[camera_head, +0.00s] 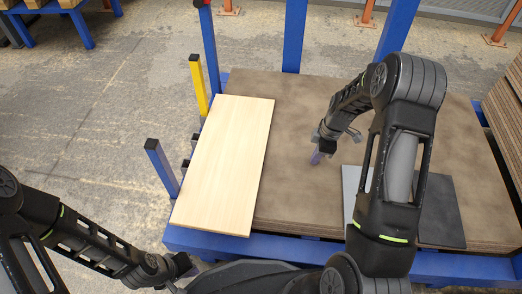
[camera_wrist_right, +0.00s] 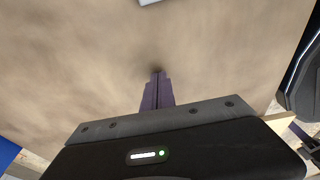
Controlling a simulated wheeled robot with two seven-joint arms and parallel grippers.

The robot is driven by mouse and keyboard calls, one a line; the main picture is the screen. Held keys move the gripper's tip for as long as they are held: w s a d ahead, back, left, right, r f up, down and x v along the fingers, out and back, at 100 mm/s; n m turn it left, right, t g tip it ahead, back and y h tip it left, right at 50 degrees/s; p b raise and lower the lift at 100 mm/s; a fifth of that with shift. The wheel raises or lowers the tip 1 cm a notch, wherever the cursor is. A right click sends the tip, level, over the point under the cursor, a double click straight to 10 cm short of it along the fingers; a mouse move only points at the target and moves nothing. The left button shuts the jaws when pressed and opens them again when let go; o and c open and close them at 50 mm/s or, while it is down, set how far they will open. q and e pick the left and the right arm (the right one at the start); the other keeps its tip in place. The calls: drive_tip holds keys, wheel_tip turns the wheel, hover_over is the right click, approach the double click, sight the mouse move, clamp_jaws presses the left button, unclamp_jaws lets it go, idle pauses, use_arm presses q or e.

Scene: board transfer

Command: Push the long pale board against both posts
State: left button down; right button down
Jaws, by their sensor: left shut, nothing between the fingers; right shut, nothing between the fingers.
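The long pale board (camera_head: 225,160) lies flat at the left end of the brown tabletop (camera_head: 300,110), slightly slanted. Along its left side stand a yellow post (camera_head: 199,85) and a shorter blue post (camera_head: 161,168), both with black caps. Small black-ended parts (camera_head: 194,138) show close to the board's left edge; I cannot tell whether it touches them or the posts. My right gripper (camera_head: 317,158) is shut and empty, right of the board and apart from it; its closed purple fingers (camera_wrist_right: 157,88) point at the brown surface. My left gripper (camera_head: 187,266) is shut and empty near the table's front-left corner.
A light grey plate (camera_head: 350,186) and a dark plate (camera_head: 442,212) lie on the tabletop, partly behind my right arm. A blue frame edges the table, with tall blue uprights (camera_head: 294,35) at the back. Stacked boards (camera_head: 505,125) stand at right. The tabletop's back middle is clear.

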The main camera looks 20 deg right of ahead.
sight(264, 155)
drive_tip(key=shift+w+a, duration=0.75)
drive_tip(key=shift+a, duration=0.7)
drive_tip(key=shift+w+a, duration=0.8)
drive_tip(key=shift+a, duration=0.6)
drive_tip(key=shift+w+a, duration=0.75)
drive_tip(key=shift+a, duration=0.7)
drive_tip(key=shift+w+a, duration=0.45)
drive_tip(key=shift+a, duration=0.4)
drive_tip(key=shift+w+a, duration=0.5)
drive_tip(key=shift+a, duration=0.35)
drive_tip(key=shift+w+a, duration=0.45)
drive_tip(key=shift+a, duration=0.4)
drive_tip(key=shift+w+a, duration=0.3)
drive_tip(key=shift+a, duration=0.35)
drive_tip(key=shift+s+d, duration=0.4)
drive_tip(key=shift+d, duration=0.25)
drive_tip(key=shift+s+d, duration=0.2)
drive_tip(key=shift+d, duration=0.3)
drive_tip(key=shift+d, duration=0.1)
wheel_tip(264, 155, up, 7)
drive_tip(key=p, duration=0.4)
